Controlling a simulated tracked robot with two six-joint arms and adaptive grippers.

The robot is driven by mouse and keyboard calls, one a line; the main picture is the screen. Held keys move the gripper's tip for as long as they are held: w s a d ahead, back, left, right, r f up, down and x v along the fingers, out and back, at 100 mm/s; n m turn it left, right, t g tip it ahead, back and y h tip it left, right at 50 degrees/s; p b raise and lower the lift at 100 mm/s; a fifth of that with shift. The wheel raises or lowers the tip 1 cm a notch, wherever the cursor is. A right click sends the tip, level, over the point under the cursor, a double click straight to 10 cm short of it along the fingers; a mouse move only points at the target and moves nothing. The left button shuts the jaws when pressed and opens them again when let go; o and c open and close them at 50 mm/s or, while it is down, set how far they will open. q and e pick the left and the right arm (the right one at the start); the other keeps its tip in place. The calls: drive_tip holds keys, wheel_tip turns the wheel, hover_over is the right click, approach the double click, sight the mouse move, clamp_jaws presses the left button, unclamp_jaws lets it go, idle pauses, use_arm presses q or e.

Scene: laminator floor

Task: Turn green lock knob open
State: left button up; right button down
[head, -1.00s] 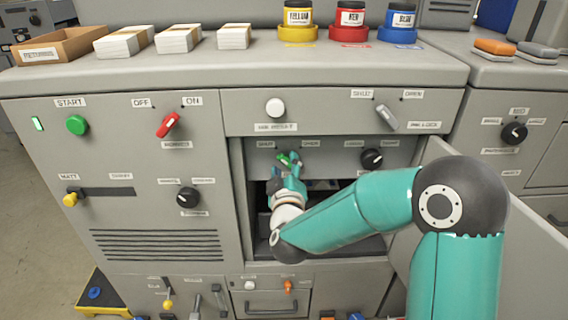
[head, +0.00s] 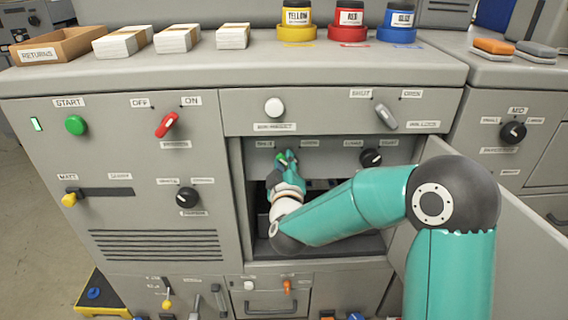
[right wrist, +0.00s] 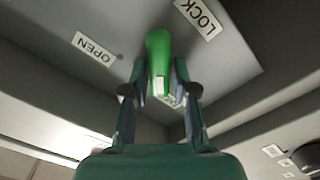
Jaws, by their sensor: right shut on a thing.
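The green lock knob (right wrist: 159,62) shows in the right wrist view between an OPEN label (right wrist: 94,46) and a LOCK label (right wrist: 197,17). In the head view the knob (head: 282,158) is small and partly covered, on the panel inside the open compartment. My right gripper (right wrist: 160,92) is shut on the knob, one finger on each side of its handle. In the head view the right gripper (head: 287,162) reaches up to it from below. The knob's exact angle is hard to tell. My left gripper is not in view.
A black knob (head: 371,158) sits to the right on the same panel. The open compartment door (head: 500,215) stands at the right, behind my arm. A grey ink lock lever (head: 386,117) and a white button (head: 274,107) are above the opening.

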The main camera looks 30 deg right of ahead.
drive_tip(key=shift+a+f, duration=0.1)
drive_tip(key=shift+f, duration=0.05)
drive_tip(key=m+b, duration=0.3)
drive_tip(key=m, duration=0.1)
drive_tip(key=shift+s+d+f+m+b, duration=0.1)
drive_tip(key=shift+d+m+b, duration=0.1)
drive_tip(key=shift+m+b, duration=1.75)
drive_tip(key=shift+s+d+r+m+b, duration=0.1)
drive_tip(key=shift+s+d+m+b, duration=0.1)
drive_tip(key=shift+m+b, duration=1.8)
drive_tip(key=shift+s+d+f+m+b, duration=0.15)
drive_tip(key=shift+m+b, duration=0.9)
drive_tip(key=shift+m, duration=1.8)
drive_tip(key=shift+w+d, duration=0.1)
drive_tip(key=c, duration=0.9)
unclamp_jaws()
